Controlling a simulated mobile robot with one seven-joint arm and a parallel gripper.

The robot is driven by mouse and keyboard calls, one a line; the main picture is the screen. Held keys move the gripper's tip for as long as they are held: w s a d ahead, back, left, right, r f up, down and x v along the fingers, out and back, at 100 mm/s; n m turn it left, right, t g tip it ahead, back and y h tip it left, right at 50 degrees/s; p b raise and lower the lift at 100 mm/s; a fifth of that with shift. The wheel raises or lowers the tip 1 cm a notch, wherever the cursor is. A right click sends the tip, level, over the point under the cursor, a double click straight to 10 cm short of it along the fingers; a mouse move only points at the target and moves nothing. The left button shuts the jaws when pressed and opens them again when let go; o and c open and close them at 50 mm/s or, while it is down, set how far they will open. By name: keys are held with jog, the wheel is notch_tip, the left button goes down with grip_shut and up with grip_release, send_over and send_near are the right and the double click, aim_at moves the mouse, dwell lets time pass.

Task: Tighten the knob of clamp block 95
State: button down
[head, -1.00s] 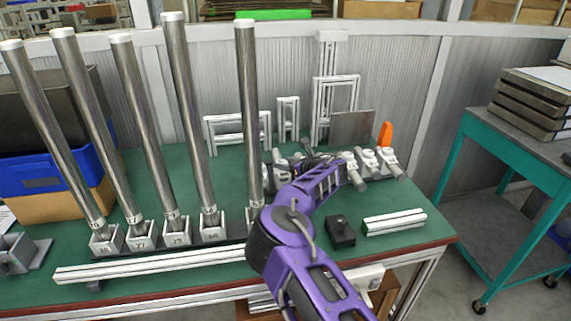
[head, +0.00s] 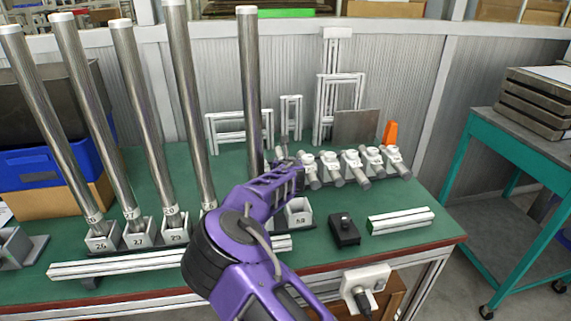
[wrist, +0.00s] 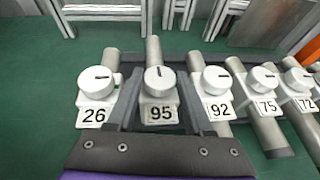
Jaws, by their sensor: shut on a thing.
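Clamp block 95 (wrist: 160,112) is a white block with a round knob (wrist: 158,78) on top, in the middle of the wrist view. The slot on this knob points upright in the picture, while the knob slots on its neighbours lie nearly level or slanted. My gripper (wrist: 158,84) has its dark fingers on both sides of clamp block 95's knob, shut on it. In the head view my gripper (head: 294,168) is at the left end of the clamp row, and its fingertips are hard to make out.
Clamp block 26 (wrist: 96,90) stands close on the left and clamp block 92 (wrist: 217,88) on the right, with 75 (wrist: 264,85) and 72 (wrist: 299,85) beyond. Tall metal tubes (head: 185,110) stand in numbered sockets to the left. A small black box (head: 344,231) sits in front.

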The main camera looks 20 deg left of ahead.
dwell(0.4)
jog(key=c, duration=0.6)
grip_release()
jog(key=p+v, duration=0.1)
jog(key=v, duration=1.6)
jog(key=shift+s, duration=0.25)
